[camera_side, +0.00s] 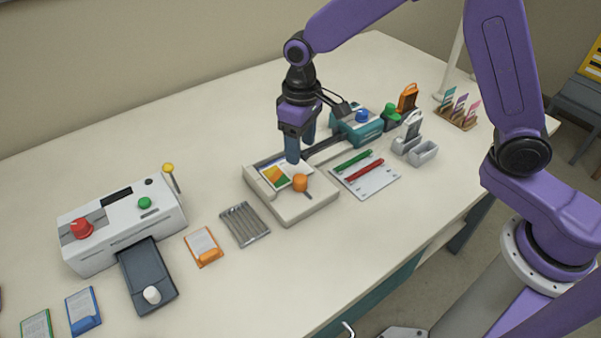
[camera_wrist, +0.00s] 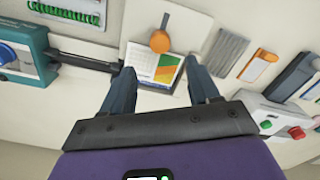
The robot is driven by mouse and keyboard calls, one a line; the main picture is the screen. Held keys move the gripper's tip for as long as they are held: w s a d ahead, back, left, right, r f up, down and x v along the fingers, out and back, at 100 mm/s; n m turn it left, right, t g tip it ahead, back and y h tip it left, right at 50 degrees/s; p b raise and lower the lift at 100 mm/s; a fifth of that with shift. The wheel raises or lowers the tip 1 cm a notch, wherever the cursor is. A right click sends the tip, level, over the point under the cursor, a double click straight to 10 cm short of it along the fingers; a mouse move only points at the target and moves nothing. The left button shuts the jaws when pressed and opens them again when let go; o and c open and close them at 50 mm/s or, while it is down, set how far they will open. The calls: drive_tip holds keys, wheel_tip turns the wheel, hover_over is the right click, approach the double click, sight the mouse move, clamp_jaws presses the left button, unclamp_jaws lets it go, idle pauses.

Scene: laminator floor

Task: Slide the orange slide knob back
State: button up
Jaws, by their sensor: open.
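The orange slide knob (camera_side: 300,183) stands on the front part of a pale, flat-topped unit (camera_side: 290,213), with a short dark slot visible beside it. In the wrist view the knob (camera_wrist: 160,41) is round and lies beyond my fingertips, roughly centred between them. My gripper (camera_side: 299,150) points down over the back part of the unit, behind the knob. In the wrist view its two dark blue fingers (camera_wrist: 160,68) are spread apart with nothing held between them. A coloured printed sheet (camera_side: 274,176) lies on the unit beneath the fingers.
A white machine with red and green buttons (camera_side: 122,220) stands at the left. A ribbed grey plate (camera_side: 244,224) and an orange-clipped card (camera_side: 204,246) lie left of the unit. A board with green and red bars (camera_side: 365,184) and a teal device (camera_side: 357,130) are at the right.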

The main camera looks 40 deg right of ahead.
sight(301, 177)
wheel_tip(301, 177, down, 9)
drive_tip(key=shift+f, duration=0.1)
idle(0.3)
